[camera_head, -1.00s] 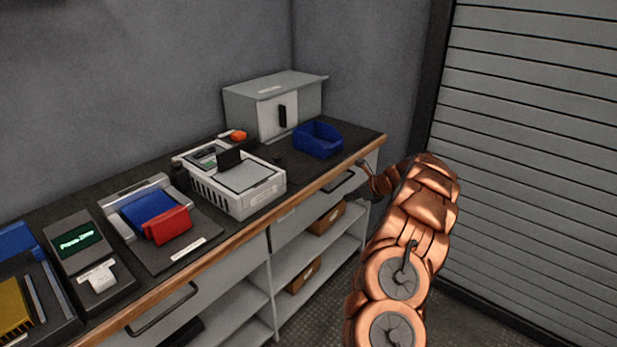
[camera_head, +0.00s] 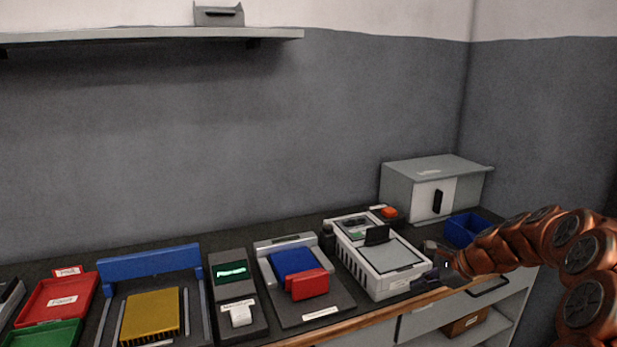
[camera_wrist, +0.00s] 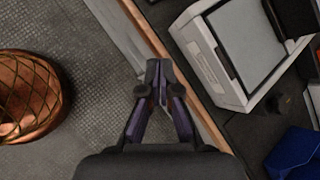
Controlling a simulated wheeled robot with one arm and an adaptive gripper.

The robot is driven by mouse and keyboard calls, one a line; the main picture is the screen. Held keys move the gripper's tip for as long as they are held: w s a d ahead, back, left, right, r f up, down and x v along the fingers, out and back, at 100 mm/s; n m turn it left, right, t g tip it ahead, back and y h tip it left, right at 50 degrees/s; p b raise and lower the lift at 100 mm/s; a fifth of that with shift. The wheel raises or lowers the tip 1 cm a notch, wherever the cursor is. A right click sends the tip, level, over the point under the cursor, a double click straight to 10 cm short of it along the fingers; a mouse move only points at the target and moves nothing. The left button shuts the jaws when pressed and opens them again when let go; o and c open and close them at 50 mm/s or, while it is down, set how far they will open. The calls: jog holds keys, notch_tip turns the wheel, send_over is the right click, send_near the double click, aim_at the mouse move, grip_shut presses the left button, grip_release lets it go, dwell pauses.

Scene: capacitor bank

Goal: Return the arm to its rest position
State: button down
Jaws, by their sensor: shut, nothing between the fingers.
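My copper-coloured arm (camera_head: 545,245) reaches in from the right in the head view. My gripper (camera_head: 455,275) is at the bench's front edge, close to the right front corner of the white ribbed device. In the wrist view my gripper (camera_wrist: 156,75) points at the wooden bench edge, its two dark purple fingers closed together with nothing between them. The white device (camera_wrist: 225,50) lies to the right of the fingertips there. Whether the gripper touches the bench cannot be told.
The bench (camera_head: 380,325) holds a blue bin (camera_head: 463,230), a grey cabinet (camera_head: 410,190), a red-and-blue fixture (camera_head: 300,280), a green-screen printer (camera_head: 235,290), a gold finned block (camera_head: 150,315) and a red tray (camera_head: 58,300).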

jog(key=s+a+r+n+g+h+p, duration=0.1)
jog(key=s+a+r+n+g, duration=0.15)
jog(key=s+a+n, duration=0.55)
jog(key=s+a+r+n+g+h+p, duration=0.15)
jog(key=s+a+r+n, duration=0.35)
jog(key=s, duration=0.7)
jog(key=s+d+n+g+h+p, duration=0.1)
jog(key=s+n+h, duration=0.1)
jog(key=s, duration=1)
jog(key=s+d+f+n+g+h+p, duration=0.1)
jog(key=s+n, duration=0.3)
jog(key=s, duration=0.8)
jog(key=shift+d+f+g+h, duration=0.2)
jog(key=shift+d+g+h, duration=0.2)
jog(key=shift+d+h, duration=0.35)
jog(key=shift+s, duration=0.1)
